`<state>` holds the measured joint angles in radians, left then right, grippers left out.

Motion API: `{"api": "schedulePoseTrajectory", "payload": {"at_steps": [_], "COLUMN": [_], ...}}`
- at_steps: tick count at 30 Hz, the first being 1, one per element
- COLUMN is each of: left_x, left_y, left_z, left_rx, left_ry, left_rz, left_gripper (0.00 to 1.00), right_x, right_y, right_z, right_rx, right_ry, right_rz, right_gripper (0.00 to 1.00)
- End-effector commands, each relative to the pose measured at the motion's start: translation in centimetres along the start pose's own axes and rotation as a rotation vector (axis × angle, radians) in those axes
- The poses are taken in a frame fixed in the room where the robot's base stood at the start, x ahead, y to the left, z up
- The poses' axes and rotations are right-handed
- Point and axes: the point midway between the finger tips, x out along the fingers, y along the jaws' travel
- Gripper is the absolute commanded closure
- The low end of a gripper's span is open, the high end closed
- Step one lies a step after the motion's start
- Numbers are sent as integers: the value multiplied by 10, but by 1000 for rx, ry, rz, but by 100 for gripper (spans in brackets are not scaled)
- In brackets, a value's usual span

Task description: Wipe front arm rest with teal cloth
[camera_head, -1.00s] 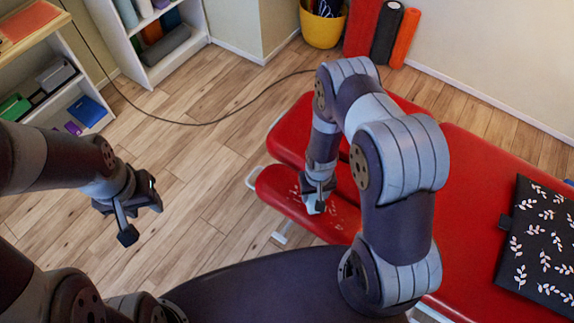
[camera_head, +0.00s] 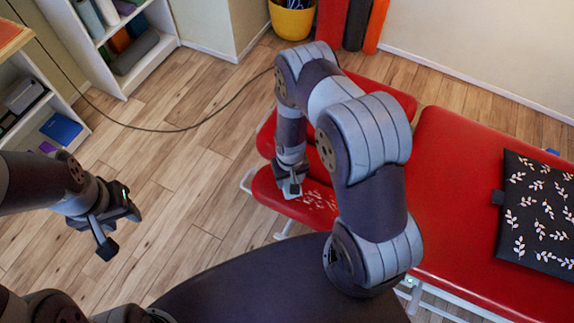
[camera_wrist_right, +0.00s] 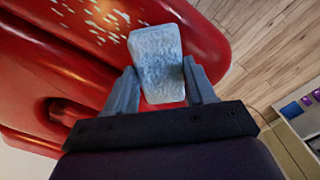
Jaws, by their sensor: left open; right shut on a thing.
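The front arm rest (camera_head: 268,188) is a red pad on the near left end of the red treatment table. White specks (camera_head: 318,201) lie on it to the right of my right gripper (camera_head: 291,190). The specks also show at the top of the right wrist view (camera_wrist_right: 95,20). My right gripper is shut on a pale blue-teal cloth (camera_wrist_right: 157,62), held against or just over the arm rest; contact is not clear. The cloth is small and partly hidden in the head view. My left gripper (camera_head: 120,232) is open and empty over the floor, left of the table.
The red table (camera_head: 455,200) carries a black leaf-patterned cushion (camera_head: 540,215) at right. A dark cable (camera_head: 190,129) runs across the wood floor. White shelves (camera_head: 150,65) stand at the left, and a yellow bucket (camera_head: 292,22) stands at the back.

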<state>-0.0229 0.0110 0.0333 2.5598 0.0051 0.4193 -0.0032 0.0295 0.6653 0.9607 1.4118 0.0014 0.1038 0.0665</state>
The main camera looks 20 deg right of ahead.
Motion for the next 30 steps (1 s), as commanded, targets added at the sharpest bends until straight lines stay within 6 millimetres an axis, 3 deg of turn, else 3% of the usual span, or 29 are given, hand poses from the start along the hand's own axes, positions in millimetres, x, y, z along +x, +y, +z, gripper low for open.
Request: {"api": "schedulePoseTrajectory", "payload": {"at_steps": [1, 17, 30], "left_x": [-8, -42, -43], "left_y": [0, 0, 0], "left_z": [-1, -5, -5], "left_rx": [0, 0, 0], "left_ry": [0, 0, 0], "left_rz": [0, 0, 0], "left_gripper": [57, 57, 57], "right_x": [-9, -56, -59], "right_y": [0, 0, 0], "right_z": [-2, -12, -13], "right_rx": [0, -2, -2], "right_ry": [2, 2, 1], "right_rz": [0, 0, 0], "right_gripper": [74, 74, 74]}}
